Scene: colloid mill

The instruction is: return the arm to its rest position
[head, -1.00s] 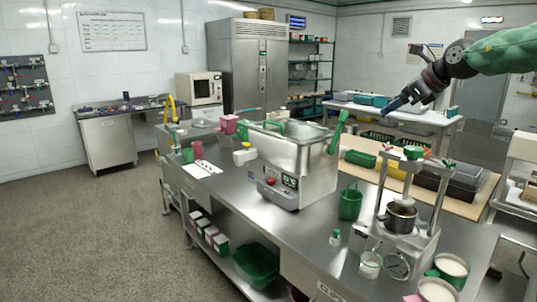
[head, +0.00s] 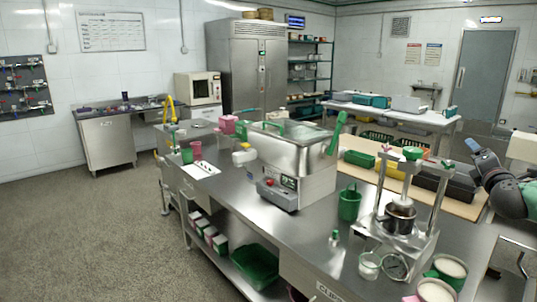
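My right arm, green and dark grey, comes in at the right edge. Its gripper (head: 474,149) is raised above the right end of the bench area, beyond the press, pointing up and to the left. Its fingers are small and seen at an angle, so I cannot tell whether they are open or shut; I see nothing held in them. My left gripper is not in view. The steel machine with a green handle (head: 292,160) stands on the steel bench (head: 262,222).
A press with a steel pot (head: 400,218) stands on the bench's right part, close to my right arm. Black trays (head: 440,184) lie behind. The floor at left (head: 75,230) is clear.

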